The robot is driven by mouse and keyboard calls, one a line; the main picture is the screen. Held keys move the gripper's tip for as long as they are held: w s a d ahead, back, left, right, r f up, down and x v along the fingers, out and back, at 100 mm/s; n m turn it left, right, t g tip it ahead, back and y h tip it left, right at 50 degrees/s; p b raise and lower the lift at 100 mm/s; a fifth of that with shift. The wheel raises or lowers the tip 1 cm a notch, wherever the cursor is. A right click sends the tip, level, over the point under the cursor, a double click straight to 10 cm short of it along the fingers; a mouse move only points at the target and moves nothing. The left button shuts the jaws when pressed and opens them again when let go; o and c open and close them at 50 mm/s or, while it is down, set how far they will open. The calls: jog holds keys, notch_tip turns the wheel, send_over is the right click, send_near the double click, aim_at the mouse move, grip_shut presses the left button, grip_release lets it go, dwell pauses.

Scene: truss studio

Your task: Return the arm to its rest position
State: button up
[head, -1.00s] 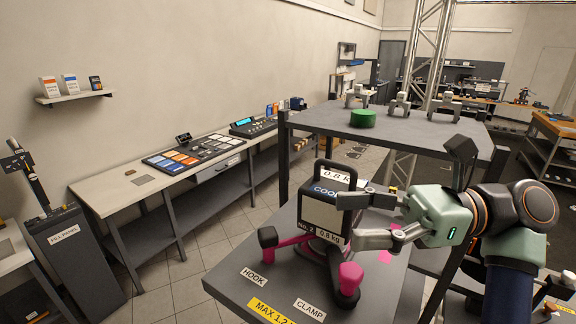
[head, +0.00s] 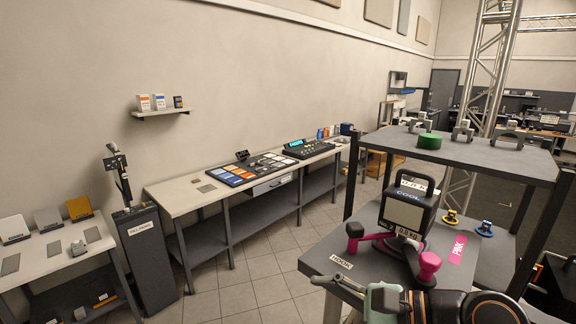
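My gripper (head: 322,284) is at the bottom edge of the head view. A grey finger sticks out to the left from its pale green body (head: 382,300). The other finger is not clearly visible and the frame cuts off the lower part, so I cannot tell how far it is open. I see nothing held in the visible finger. My gripper is low in the picture, in front of the dark table (head: 345,245). A black unit marked COOL (head: 404,213) stands upright on the table among pink and black feet (head: 428,264), apart from the visible finger.
A raised dark shelf (head: 480,155) holds a green disc (head: 430,141) and several grey clamps. A long bench (head: 180,198) runs along the wall. The tiled floor (head: 265,275) before it is clear.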

jog(key=s+a+f+n+t+h, duration=0.35)
jog(key=f+n+h, duration=0.2)
jog(key=f, duration=0.25)
jog(key=s+a+f+n+t+h, duration=0.2)
jog(key=a+f+n+h, duration=0.2)
jog(key=f+n, duration=0.3)
jog(key=s+d+n+t+h, duration=0.1)
jog(key=s+n+h, duration=0.25)
jog(key=s, duration=0.25)
notch_tip(320, 180, up, 14)
jog(key=p, duration=1.3)
jog(key=shift+s+d, duration=0.25)
jog(key=shift+d, duration=0.2)
